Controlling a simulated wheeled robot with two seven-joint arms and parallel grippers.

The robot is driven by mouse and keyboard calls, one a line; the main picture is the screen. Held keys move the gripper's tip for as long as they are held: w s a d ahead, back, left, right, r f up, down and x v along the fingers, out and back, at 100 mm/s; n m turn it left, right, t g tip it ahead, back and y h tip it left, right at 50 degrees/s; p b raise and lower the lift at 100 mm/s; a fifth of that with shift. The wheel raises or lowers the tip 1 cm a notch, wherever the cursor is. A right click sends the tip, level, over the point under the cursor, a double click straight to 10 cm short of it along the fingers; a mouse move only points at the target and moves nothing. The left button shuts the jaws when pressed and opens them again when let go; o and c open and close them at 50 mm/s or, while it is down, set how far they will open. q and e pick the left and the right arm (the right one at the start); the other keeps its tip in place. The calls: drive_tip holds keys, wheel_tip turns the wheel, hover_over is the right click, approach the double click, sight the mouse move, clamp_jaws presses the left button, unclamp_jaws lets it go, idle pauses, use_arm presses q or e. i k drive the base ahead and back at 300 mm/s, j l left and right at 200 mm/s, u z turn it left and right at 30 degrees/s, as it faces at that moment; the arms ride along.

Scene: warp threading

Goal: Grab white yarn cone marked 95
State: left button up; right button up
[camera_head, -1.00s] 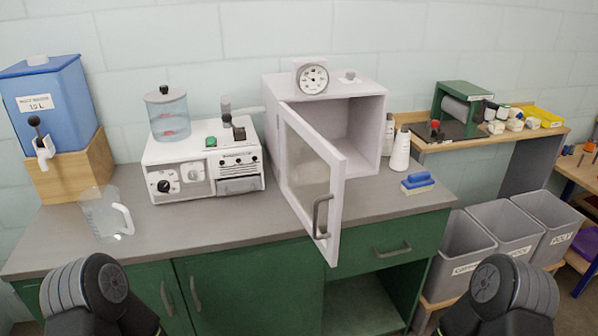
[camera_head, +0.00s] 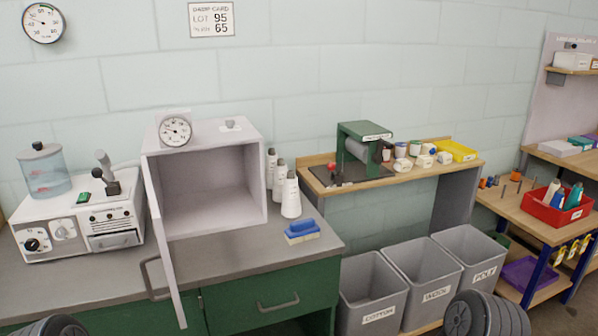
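Several white yarn cones stand in a row on the grey counter, just right of the open white cabinet. The nearest cone (camera_head: 291,196) is upright and fully visible. A second cone (camera_head: 279,182) and a third cone (camera_head: 271,166) stand behind it, partly hidden by the cabinet and each other. I cannot read a 95 on any cone. A wall card (camera_head: 211,19) shows "LOT 95" and "65" below. Neither of my grippers is in view; only rounded dark parts of my arms show at the bottom edge.
The white cabinet (camera_head: 254,199) has its door (camera_head: 162,240) swung open toward me. A blue brush (camera_head: 302,232) lies in front of the cones. Grey bins (camera_head: 373,291) stand right of the counter. A red tray (camera_head: 557,208) of cones is at far right.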

sight(272, 157)
drive_tip(key=i+l, duration=0.3)
drive_tip(key=l, duration=0.2)
drive_tip(key=i+l, duration=0.25)
drive_tip(key=l, duration=0.25)
drive_tip(key=i+l, duration=0.3)
drive_tip(key=l, duration=0.2)
drive_tip(key=i+l, duration=0.3)
drive_tip(key=l, duration=0.15)
drive_tip(key=i+l, duration=0.25)
drive_tip(key=l, duration=0.25)
drive_tip(key=i+l+z, duration=0.1)
drive_tip(key=i+l, duration=0.2)
drive_tip(key=l, duration=0.2)
